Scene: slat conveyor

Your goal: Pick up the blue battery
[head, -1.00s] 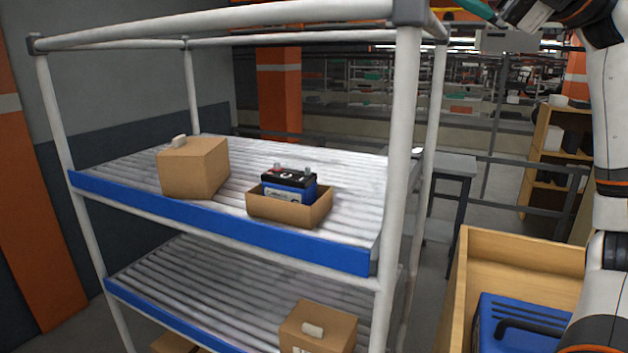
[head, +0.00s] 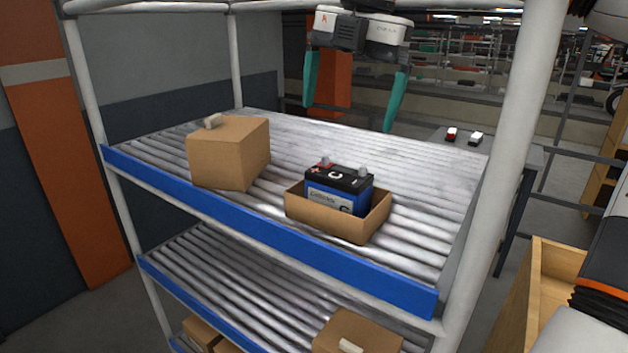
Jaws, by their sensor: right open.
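The blue battery (head: 333,193) has a black top with a red and a grey terminal. It sits upright in a low open cardboard box (head: 328,225) on the upper roller shelf, near its blue front edge. My right gripper (head: 350,115) hangs above the shelf, its two teal fingers spread wide and pointing down. It is empty, and in the picture it is above the battery, apart from it. The battery's lower part is hidden by the box wall. My left gripper is not in view.
A closed cardboard box (head: 228,155) stands left of the battery's box. White rack posts (head: 512,150) frame the shelf. The lower shelf holds more boxes (head: 358,333). The upper shelf's rollers (head: 430,190) are bare right of the battery's box. A grey table (head: 505,150) stands behind.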

